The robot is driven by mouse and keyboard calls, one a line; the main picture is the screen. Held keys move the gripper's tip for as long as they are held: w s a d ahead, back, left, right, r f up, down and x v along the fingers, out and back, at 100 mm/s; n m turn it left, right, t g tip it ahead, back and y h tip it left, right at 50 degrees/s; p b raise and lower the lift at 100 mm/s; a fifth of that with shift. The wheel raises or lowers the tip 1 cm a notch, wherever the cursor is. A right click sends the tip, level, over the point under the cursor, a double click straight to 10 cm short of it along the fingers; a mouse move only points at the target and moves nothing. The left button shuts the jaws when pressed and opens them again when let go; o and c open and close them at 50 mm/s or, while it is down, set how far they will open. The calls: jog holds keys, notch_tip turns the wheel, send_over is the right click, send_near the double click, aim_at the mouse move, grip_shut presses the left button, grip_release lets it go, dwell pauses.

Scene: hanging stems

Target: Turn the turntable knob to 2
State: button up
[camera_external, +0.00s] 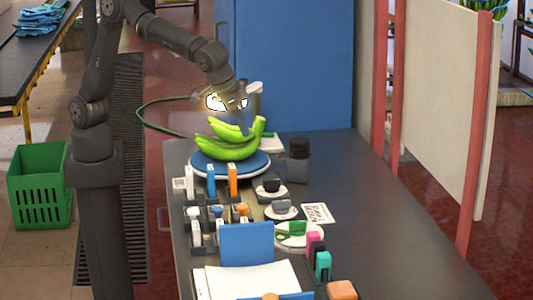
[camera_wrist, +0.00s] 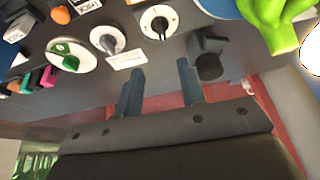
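The turntable (camera_external: 195,168) has a blue top and carries a bunch of green bananas (camera_external: 228,145). Closest to it is a white dial with a black knob (camera_external: 271,186), probably the turntable knob; it also shows at the top of the wrist view (camera_wrist: 159,24). Its scale marks are too small to read, so I cannot tell its setting. My gripper (camera_wrist: 159,68) is open and empty, its two dark fingers apart. In the external view my gripper's end is above and behind the bananas, partly lost in a bright glare, away from the knob.
A grey knob (camera_external: 282,205) and a green knob (camera_external: 292,229) on white dials stand nearer the front. A black cylinder on a dark block (camera_external: 297,148) stands right of the turntable. Switches (camera_external: 195,235) line the left. The table's right side (camera_external: 390,240) is clear.

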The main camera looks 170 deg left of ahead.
aim_at(268, 180)
jog(key=x, duration=1.7)
jog(key=shift+w+a+f, duration=0.1)
jog(key=shift+a+f, duration=0.05)
jog(key=shift+f, duration=0.05)
grip_shut()
